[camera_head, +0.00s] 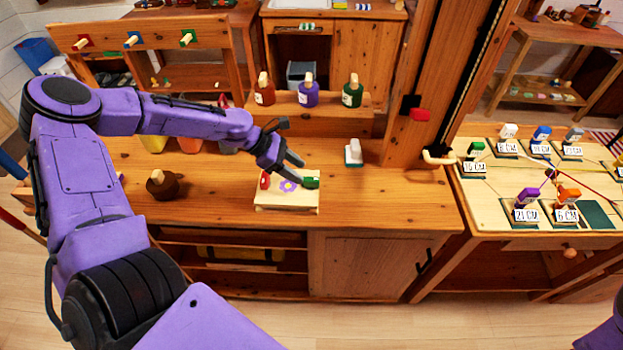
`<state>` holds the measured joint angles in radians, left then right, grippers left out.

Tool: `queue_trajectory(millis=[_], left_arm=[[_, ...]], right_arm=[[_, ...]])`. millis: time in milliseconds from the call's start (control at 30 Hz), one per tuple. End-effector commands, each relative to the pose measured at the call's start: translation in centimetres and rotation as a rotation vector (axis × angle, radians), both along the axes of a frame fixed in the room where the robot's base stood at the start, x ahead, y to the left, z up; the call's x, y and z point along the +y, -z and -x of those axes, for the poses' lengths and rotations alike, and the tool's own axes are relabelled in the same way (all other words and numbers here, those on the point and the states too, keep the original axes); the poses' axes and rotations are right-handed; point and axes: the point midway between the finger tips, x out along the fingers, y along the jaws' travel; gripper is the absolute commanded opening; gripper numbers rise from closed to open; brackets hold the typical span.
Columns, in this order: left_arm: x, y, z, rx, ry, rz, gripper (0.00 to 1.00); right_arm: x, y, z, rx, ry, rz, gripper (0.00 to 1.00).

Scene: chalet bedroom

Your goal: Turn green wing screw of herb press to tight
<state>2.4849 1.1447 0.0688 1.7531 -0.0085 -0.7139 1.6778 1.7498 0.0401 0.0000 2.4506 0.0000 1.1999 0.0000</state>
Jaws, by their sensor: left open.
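The herb press (284,206) is a small pale wooden block with a purple flower mark, lying on the wooden bench. Its green wing screw (312,183) is at the right end and a red wing screw (265,181) is at the left end. My left gripper (295,169) is open just above the press, with its fingers close to the green screw. I cannot tell whether a finger touches the screw. My right gripper is out of view.
A brown round pot (163,186) stands left on the bench, and a white-topped block (353,152) stands right. Red, purple and green bottles (308,91) stand on a raised shelf behind. A wooden post (420,75) rises at the right. The bench front is clear.

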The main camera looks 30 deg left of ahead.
Motion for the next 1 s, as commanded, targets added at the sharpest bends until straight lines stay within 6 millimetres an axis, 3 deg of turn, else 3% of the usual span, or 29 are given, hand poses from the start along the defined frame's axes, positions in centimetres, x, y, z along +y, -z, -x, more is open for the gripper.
queue_trajectory(millis=[33, 233, 667, 800, 1000], left_arm=[[-0.6, 1.3, -0.2, 0.005, 0.001, 0.001, 0.49], [-2.7, 3.5, -1.5, 0.002, 0.001, -0.002, 0.49], [-3.6, 4.1, -2.1, -0.002, 0.000, -0.001, 0.49], [-3.6, 4.1, -2.1, -0.002, 0.000, -0.001, 0.03], [-3.6, 4.1, -2.1, -0.002, 0.003, -0.002, 0.00]], right_arm=[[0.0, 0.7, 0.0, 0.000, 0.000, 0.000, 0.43], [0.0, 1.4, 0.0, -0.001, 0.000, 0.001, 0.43], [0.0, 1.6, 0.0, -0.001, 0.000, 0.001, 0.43], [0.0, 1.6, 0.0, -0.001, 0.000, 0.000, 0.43], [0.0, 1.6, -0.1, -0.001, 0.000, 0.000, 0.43]])
